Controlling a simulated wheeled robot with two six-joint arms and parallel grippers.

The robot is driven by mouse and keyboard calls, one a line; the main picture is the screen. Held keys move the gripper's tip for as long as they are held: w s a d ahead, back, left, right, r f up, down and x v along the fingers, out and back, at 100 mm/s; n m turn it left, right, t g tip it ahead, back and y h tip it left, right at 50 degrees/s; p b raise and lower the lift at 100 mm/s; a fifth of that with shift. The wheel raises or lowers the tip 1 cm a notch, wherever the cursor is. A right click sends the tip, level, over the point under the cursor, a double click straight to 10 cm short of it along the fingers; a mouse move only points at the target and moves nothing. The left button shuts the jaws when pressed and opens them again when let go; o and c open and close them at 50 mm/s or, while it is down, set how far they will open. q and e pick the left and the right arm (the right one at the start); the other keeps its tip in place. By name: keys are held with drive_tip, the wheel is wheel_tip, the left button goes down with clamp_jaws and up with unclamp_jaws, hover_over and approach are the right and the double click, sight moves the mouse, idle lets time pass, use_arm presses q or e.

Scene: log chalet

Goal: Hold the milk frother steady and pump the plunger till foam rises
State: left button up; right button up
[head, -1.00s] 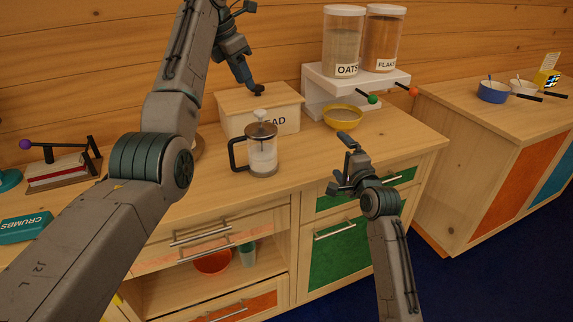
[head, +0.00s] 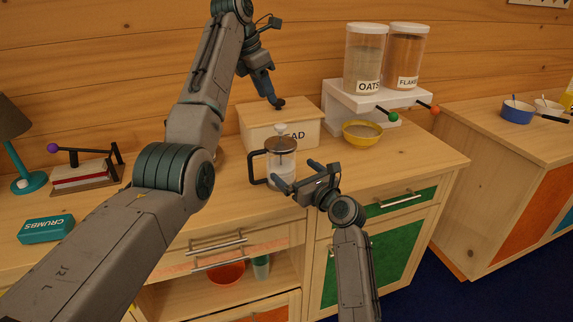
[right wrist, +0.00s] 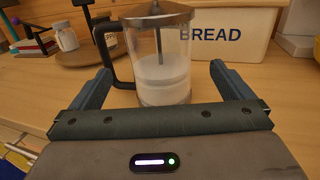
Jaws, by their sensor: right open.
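The milk frother (head: 281,168) stands upright on the wooden counter. It is a clear glass jar with a metal lid, a black handle on its left and a pale plunger knob (head: 281,130) on top. White milk fills its lower part in the right wrist view (right wrist: 164,82); the knob is out of frame there. My right gripper (head: 299,175) is open and empty, close in front of the jar, its fingers to either side in the wrist view (right wrist: 161,70). Contact is not visible. My left gripper (head: 276,103) hangs above and behind the knob; its jaws are seen edge-on.
A bread box (head: 262,128) stands just behind the frother. A yellow bowl (head: 362,134) sits under the white cereal dispenser stand (head: 350,98) to the right. A teal crumbs box (head: 46,229) lies far left. The counter (head: 410,160) is clear at right.

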sight(281, 160)
drive_tip(key=x, duration=0.7)
drive_tip(key=shift+w+a, duration=0.1)
drive_tip(key=shift+w, duration=0.1)
